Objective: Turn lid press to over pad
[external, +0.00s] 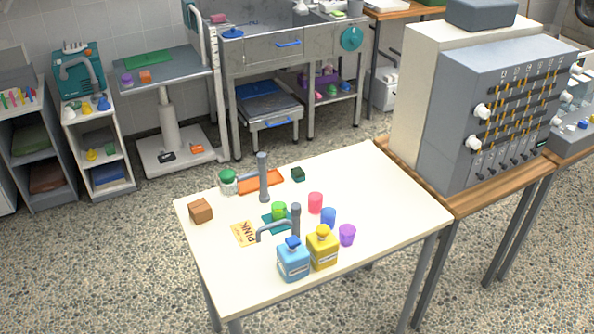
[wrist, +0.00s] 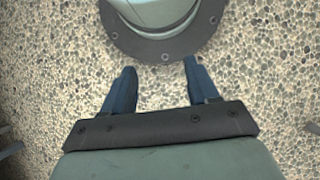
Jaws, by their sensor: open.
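A grey post (external: 296,218) with a curved arm (external: 275,226), which looks like the lid press, stands near the table's front. Whether the arm's end overlaps the pad is hard to tell. In the wrist view, my gripper (wrist: 160,75) is open and empty, with blue fingers apart above pebbled floor. It does not show in the external view.
A taller grey post (external: 263,178) stands behind. A blue bottle (external: 292,260) and yellow bottle (external: 322,249) stand in front. Red (external: 315,202), blue (external: 328,217) and purple (external: 347,235) cups are to the right. The table's right side is clear.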

